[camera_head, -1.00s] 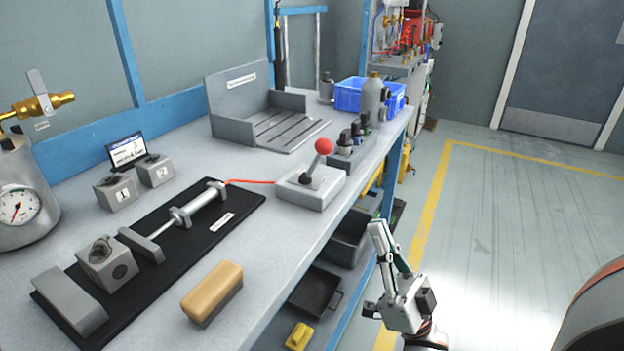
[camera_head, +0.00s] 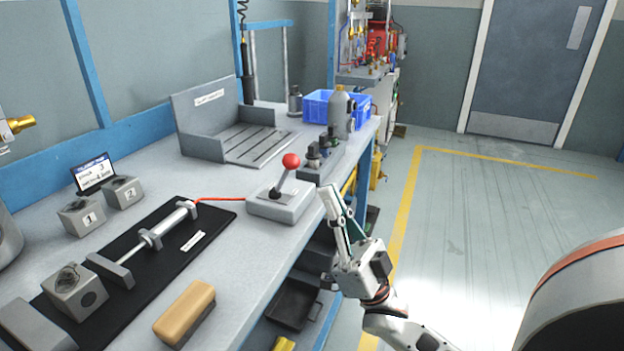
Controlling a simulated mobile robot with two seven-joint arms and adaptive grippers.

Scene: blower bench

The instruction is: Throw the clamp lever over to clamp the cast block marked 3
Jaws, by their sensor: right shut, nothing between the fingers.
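The clamp lever (camera_head: 283,176), with a red ball knob, rises from a grey box (camera_head: 284,206) near the bench's front edge. It leans slightly toward the upper right. A red line runs from the box to a cylinder clamp (camera_head: 165,228) on a black mat (camera_head: 214,218). A cast block (camera_head: 76,288) sits on the mat between the clamp's pusher plate and a fixed grey stop (camera_head: 33,328); no number is readable on it. My right gripper (camera_head: 329,191) is shut and empty, fingers up, just right of the lever box and apart from it. My left gripper is out of view.
Cast blocks marked 1 (camera_head: 82,217) and 2 (camera_head: 123,192) stand behind the mat by a small display (camera_head: 94,173). A wooden-topped brush or block (camera_head: 185,312) lies at the front. Valves (camera_head: 318,156) stand behind the lever box. Open floor lies right.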

